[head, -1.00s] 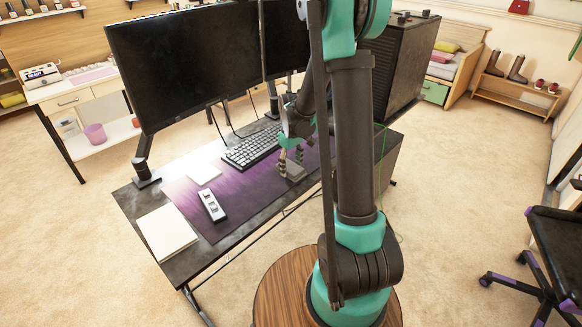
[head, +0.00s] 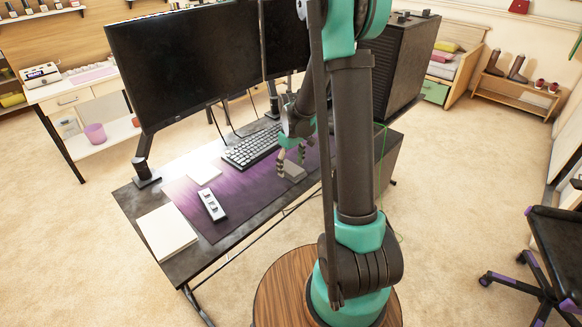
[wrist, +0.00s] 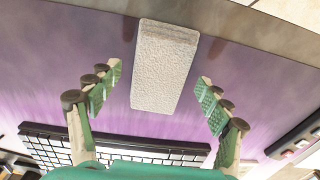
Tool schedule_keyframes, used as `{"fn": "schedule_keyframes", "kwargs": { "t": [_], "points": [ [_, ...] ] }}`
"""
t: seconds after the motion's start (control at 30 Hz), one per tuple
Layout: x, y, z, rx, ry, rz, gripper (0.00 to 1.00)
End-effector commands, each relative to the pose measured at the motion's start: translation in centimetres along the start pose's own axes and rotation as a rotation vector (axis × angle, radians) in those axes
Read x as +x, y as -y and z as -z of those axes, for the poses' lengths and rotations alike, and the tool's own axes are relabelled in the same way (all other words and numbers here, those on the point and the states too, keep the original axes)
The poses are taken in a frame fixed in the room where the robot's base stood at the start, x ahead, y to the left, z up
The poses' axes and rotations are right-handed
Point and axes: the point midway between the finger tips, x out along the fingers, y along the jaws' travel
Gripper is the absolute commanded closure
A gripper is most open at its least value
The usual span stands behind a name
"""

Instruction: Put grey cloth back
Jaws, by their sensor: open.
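The grey cloth (wrist: 164,68) is a folded, block-shaped piece lying on the purple desk mat (wrist: 240,80). In the head view the cloth (head: 293,171) lies at the right part of the mat (head: 240,190), near the desk's front edge. My gripper (wrist: 155,88) is open, with its green-padded fingers apart on either side of the cloth's near end in the wrist view. No contact with the cloth is visible.
A white remote-like device (head: 212,205) and a white pad (head: 167,231) are at the left. Monitors (head: 185,68) stand along the back. A black computer case (head: 400,60) is at the right.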

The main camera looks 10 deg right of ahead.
Motion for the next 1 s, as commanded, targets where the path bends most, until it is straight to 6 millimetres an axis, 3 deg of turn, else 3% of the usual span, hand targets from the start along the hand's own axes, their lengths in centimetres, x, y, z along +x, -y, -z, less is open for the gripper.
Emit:
{"fn": "schedule_keyframes", "kwargs": {
  "t": [0.6,0.83,1.0],
  "points": [
    [-10.2,0.0,0.0,0.000,0.000,0.000,0.22],
    [-11.6,0.2,-0.4,0.009,-0.005,-0.003,0.22],
    [-11.5,1.5,-3.7,0.100,-0.050,-0.029,0.22]
  ]
}}
